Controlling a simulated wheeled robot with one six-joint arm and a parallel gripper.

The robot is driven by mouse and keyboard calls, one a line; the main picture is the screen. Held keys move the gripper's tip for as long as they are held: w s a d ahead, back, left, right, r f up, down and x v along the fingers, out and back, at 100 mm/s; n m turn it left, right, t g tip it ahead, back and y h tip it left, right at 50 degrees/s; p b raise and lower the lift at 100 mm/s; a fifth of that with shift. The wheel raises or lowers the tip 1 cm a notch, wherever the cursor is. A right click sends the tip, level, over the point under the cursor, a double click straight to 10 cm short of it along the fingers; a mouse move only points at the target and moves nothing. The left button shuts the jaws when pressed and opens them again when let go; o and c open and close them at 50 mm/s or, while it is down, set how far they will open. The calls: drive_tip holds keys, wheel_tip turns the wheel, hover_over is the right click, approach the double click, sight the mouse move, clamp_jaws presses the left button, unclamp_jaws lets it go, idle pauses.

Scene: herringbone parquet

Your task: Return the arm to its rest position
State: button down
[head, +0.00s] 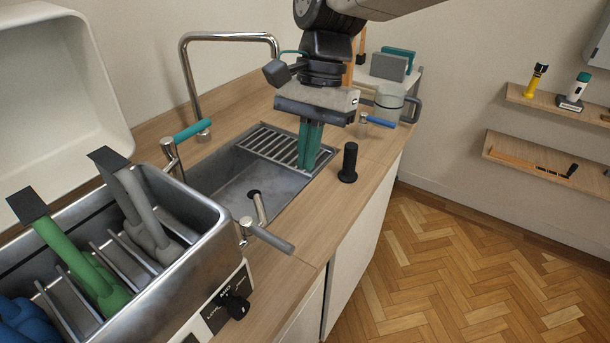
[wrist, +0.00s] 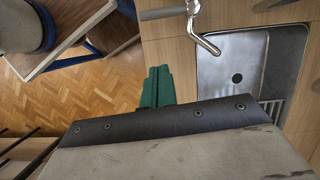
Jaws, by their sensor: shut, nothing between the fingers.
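My gripper (head: 311,146) points down over the right part of the sink, near its slatted drain rack, in the head view. Its two green fingers are together with nothing between them. The green fingers also show in the wrist view (wrist: 157,88), pressed side by side beyond the dark edge of the gripper body. My arm reaches in from the top of the head view. From the head view I cannot tell exactly how high the fingertips are above the rack.
The steel sink (head: 225,194) has a tall faucet (head: 187,75). A black cylinder (head: 348,162) stands on the counter right of my gripper, with a grey mug (head: 389,101) behind. A metal bin (head: 205,226) holds several tools.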

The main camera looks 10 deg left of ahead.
drive_tip(key=s+d+n+t, duration=0.1)
drive_tip(key=s+d, duration=0.3)
drive_tip(key=d, duration=0.7)
drive_tip(key=s+d+n+t, duration=0.1)
drive_tip(key=s+d, duration=0.4)
drive_tip(key=d, duration=0.7)
drive_tip(key=s+d+f+n+t+h, duration=0.1)
drive_tip(key=s+d, duration=0.3)
drive_tip(key=d, duration=0.7)
drive_tip(key=shift+s+d+n+t, duration=0.15)
drive_tip(key=shift+s+n+t, duration=0.2)
drive_tip(key=shift+t, duration=0.45)
drive_tip(key=shift+f, duration=0.1)
